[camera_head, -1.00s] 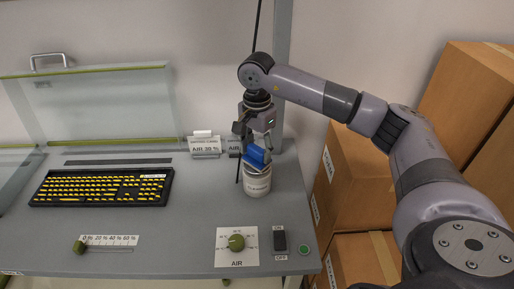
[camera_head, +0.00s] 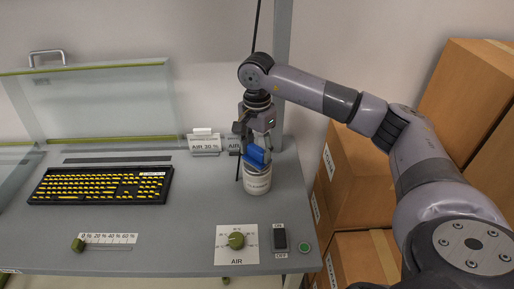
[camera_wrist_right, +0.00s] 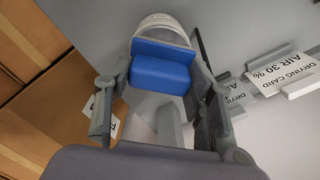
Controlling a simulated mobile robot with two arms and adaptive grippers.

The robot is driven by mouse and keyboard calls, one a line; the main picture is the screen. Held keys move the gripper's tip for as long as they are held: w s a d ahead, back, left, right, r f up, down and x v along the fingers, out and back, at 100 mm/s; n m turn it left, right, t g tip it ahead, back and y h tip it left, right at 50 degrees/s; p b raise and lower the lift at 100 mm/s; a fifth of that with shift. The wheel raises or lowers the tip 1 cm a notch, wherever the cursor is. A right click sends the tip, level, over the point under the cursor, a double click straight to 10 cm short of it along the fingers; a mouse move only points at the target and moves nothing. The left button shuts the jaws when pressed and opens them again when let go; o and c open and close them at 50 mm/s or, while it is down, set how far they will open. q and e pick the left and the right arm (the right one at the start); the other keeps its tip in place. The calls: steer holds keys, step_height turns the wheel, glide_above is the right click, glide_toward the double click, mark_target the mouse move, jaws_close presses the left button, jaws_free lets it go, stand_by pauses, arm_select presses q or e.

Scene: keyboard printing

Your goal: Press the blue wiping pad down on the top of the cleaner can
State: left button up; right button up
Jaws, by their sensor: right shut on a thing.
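The blue wiping pad (camera_head: 257,156) is between the fingers of my right gripper (camera_head: 256,145), which points down and is shut on it. The pad is at the top of the white cleaner can (camera_head: 257,181), which stands upright at the table's right back. In the right wrist view the pad (camera_wrist_right: 162,67) fills the space between the fingers of the gripper (camera_wrist_right: 158,90), and part of the can (camera_wrist_right: 165,24) shows beyond it. The pad and gripper hide most of the can's top; firm contact cannot be told. My left gripper is not in view.
A black keyboard with yellow keys (camera_head: 102,186) lies at the left. Drying cards (camera_head: 205,143) stand just left of the gripper. An AIR dial (camera_head: 236,240) and a switch (camera_head: 279,239) are in front of the can. Cardboard boxes (camera_head: 360,180) stand right of the table.

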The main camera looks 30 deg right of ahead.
steer(key=shift+r, duration=0.1)
stand_by(0.4)
steer(key=shift+r+p, duration=2.15)
steer(key=shift+r, duration=1.3)
